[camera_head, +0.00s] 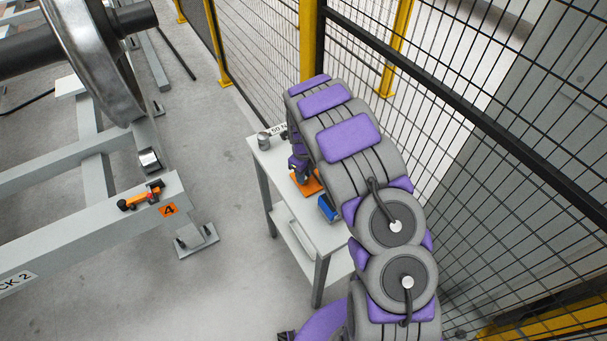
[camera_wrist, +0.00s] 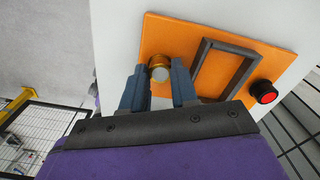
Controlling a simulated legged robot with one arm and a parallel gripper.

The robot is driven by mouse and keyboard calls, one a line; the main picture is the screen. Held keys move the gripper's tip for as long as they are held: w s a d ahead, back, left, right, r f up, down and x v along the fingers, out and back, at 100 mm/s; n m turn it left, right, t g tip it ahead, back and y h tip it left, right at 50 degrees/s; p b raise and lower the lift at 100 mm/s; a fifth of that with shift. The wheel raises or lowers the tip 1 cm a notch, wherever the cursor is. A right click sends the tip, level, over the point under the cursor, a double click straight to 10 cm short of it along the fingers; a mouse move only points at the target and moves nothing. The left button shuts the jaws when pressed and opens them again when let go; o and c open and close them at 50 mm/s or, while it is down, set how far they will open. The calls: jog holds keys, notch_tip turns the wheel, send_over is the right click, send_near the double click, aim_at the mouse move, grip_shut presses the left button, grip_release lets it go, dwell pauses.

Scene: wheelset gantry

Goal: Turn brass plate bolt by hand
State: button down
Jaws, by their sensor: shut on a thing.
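The brass bolt (camera_wrist: 159,61) stands on an orange plate (camera_wrist: 205,42) in the wrist view. My gripper (camera_wrist: 158,78) is shut on the bolt, with one blue-grey finger on each side of its round head. In the head view my arm reaches down to the small white table, and the orange plate (camera_head: 308,184) shows in part beside my wrist. The bolt itself is hidden there behind my arm.
On the white table (camera_head: 325,236) are a blue item (camera_head: 328,208) and a grey cylinder (camera_head: 263,140).

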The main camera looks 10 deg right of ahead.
jog(key=shift+w+r+m, duration=0.15)
jog(key=shift+w+m, duration=0.1)
jog(key=shift+m, duration=0.05)
dwell(0.4)
jog(key=c, duration=1.2)
grip_release()
jog(key=shift+o, duration=0.3)
jog(key=shift+s, duration=0.1)
notch_tip(320, 180, up, 17)
jog(key=p, duration=0.2)
